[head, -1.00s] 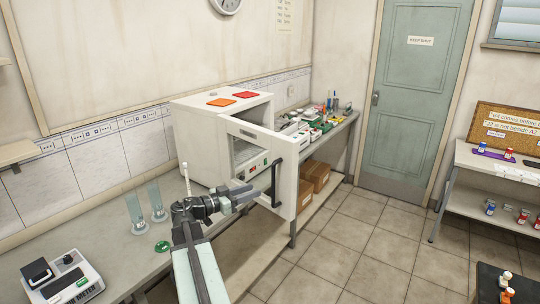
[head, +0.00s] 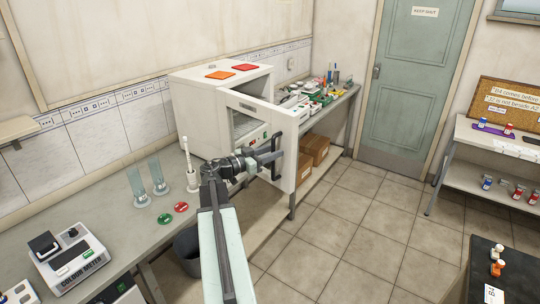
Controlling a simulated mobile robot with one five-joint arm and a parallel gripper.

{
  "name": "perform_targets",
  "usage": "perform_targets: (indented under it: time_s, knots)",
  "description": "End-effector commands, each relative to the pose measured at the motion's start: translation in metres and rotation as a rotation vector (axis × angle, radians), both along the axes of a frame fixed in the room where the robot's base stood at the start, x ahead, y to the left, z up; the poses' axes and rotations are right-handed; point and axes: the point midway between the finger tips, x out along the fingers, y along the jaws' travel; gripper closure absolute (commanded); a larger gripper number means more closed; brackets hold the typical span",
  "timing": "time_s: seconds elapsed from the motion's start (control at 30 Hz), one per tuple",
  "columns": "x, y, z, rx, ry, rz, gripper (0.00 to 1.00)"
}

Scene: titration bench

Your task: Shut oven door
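The white oven (head: 190,115) stands on the bench against the left wall. Its door (head: 288,152) is open, swung out toward me, and the dark inside shows behind it.
Two glass cylinders (head: 158,180), a white stand (head: 190,172) and red and green discs (head: 180,207) are on the bench left of my arm. A colour meter (head: 75,260) is nearer. Boxes (head: 314,150) sit below the bench. Floor (head: 335,225) at right is clear.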

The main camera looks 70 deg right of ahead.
Motion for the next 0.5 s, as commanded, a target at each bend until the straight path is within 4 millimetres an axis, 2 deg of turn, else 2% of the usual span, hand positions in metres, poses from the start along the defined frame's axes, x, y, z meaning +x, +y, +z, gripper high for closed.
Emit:
perform_targets:
  time_s: [0.03,0.07,0.17,0.2,0.5]
  knots:
    - [0.0001,0.0002,0.0000,0.000,0.000,0.000,0.64]
    - [0.0001,0.0002,0.0000,0.000,0.000,0.000,0.69]
    - [0.0003,0.0004,0.0000,0.000,0.000,0.000,0.97]
    - [0.0005,0.0002,0.0000,0.000,0.000,0.001,1.00]
    - [0.0025,-0.0001,0.0005,-0.001,0.001,0.006,1.00]
